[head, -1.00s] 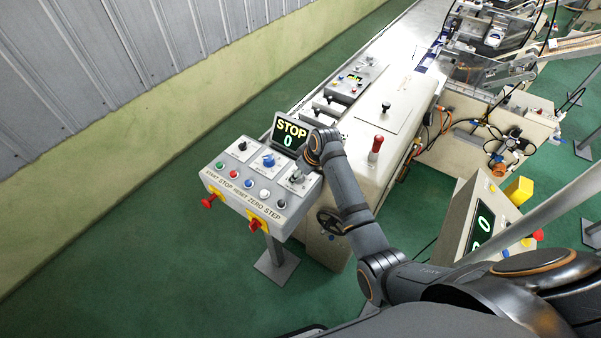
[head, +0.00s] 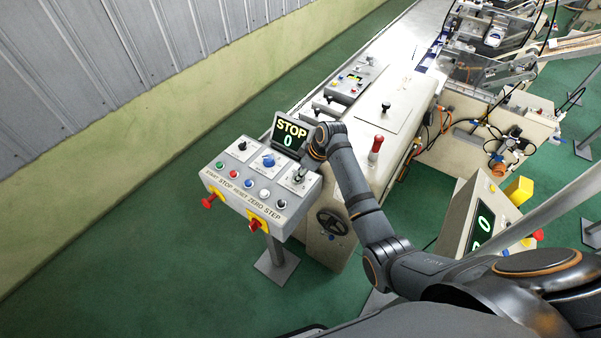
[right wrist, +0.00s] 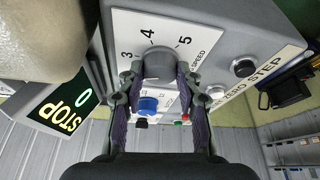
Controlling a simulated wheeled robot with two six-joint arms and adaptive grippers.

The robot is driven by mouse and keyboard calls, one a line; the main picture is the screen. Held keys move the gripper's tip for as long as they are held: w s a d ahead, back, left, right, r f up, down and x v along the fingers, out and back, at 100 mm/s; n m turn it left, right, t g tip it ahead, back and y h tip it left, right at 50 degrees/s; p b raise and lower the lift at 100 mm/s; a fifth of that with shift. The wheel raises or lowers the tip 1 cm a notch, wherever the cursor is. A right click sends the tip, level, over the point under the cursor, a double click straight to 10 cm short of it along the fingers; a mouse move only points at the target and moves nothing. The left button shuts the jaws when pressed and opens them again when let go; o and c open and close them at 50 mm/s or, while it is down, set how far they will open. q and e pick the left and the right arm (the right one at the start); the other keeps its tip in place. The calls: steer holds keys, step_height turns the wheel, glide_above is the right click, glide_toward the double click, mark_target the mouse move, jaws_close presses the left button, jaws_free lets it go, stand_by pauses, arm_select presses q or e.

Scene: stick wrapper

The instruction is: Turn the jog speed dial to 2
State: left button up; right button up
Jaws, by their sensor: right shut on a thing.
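The jog speed dial (right wrist: 158,60) is a dark grey knob on a pale plate in the right wrist view. The numbers 3, 4 and 5 and the word SPEED show around its far side; 2 and the pointer cannot be made out. My right gripper (right wrist: 158,72) is shut on the dial, one finger on each side. In the head view my right gripper (head: 299,176) is at the right end of the sloped control box (head: 238,186) and largely hides the dial. My left gripper is not in view.
A screen (head: 290,132) behind the box reads STOP and 0. A blue knob (head: 268,160) and a black knob (head: 242,145) sit left of the dial. Several buttons line the front edge, with red knobs below. A cream machine cabinet (head: 375,135) stands to the right.

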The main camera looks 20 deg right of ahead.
steer(key=n+g, duration=0.1)
steer(key=n, duration=0.2)
steer(key=shift+w+d+n+y+b, duration=0.1)
steer(key=shift+w+n+y+b, duration=0.05)
steer(key=shift+n+y+b, duration=0.2)
steer(key=shift+w+n+g+b, duration=0.15)
steer(key=shift+n+g+b, duration=0.75)
steer(key=shift+n, duration=1.35)
steer(key=o, duration=1.1)
steer(key=shift+o, duration=0.2)
steer(key=v, duration=1.2)
steer(key=shift+d, duration=0.25)
steer(key=shift+f+y, duration=0.1)
steer(key=shift+y, duration=0.15)
